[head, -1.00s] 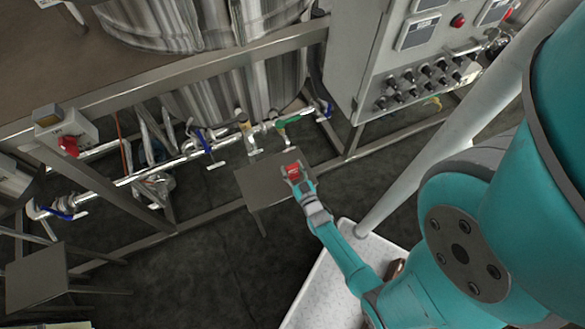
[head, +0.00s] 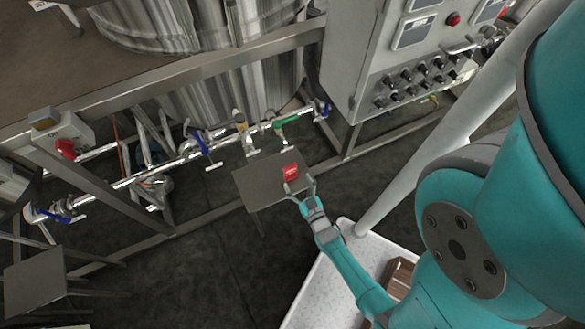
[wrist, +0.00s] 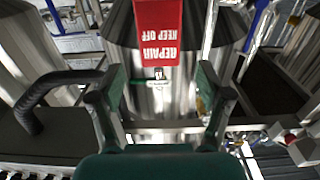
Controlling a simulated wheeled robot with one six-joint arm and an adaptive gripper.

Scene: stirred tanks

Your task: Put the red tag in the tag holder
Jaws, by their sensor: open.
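The red tag (head: 290,172) shows just beyond my fingertips in the head view, over the far right part of a small grey plate. In the wrist view the red tag (wrist: 158,32) faces me with white lettering, "REPAIR KEEP OFF", upside down. A small dark and pale piece (wrist: 159,73) shows at its lower edge. My gripper (head: 300,185) is open and apart from the tag. Its fingers also show in the wrist view (wrist: 160,90), with nothing held between them. I cannot make out the tag holder clearly, nor whether the tag sits in it.
The grey plate (head: 255,184) is on a stand in front of pipes with blue and green valve handles (head: 203,146). A tank (head: 222,90) stands behind. A control cabinet (head: 345,60) is at the upper right.

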